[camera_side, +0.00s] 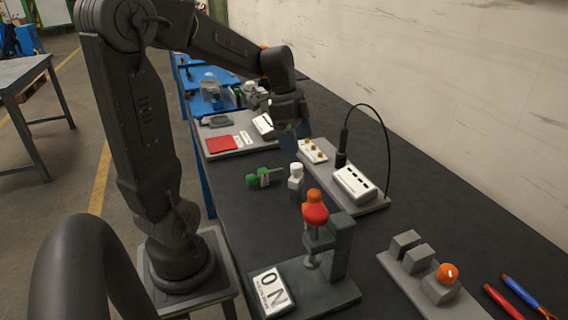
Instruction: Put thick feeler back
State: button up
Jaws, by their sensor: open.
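I cannot tell for sure which object is the thick feeler. A small green-ended piece (262,178) lies on the dark bench, left of a white bottle-like piece (296,176). A grey holder row (420,268) at the lower right has several blocks, and an orange round knob (447,273) sits on the front one. My gripper (289,142) is open above the far middle of the bench, beyond the green-ended piece and apart from it. A bluish dark shape shows at its fingers, and I cannot tell whether it is part of the gripper.
A grey stand (342,245) with a red-orange knob (315,208) rises in the front middle, beside a white lettered plate (272,290). A white box with a cable (355,183) stands at right. Red and blue-orange tools (522,292) lie lower right. A red pad (221,144) lies behind.

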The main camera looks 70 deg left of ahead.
jog(key=s+d+r+n+t+y, duration=0.1)
jog(key=s+d+n, duration=0.3)
jog(key=d, duration=0.4)
jog(key=s+d+r+n+t+y, duration=0.1)
jog(key=s+d+n, duration=0.3)
jog(key=d, duration=0.4)
jog(key=shift+s+d+r+n+t, duration=0.25)
jog(key=shift+s+r+n+t, duration=0.25)
jog(key=shift+s+t, duration=0.35)
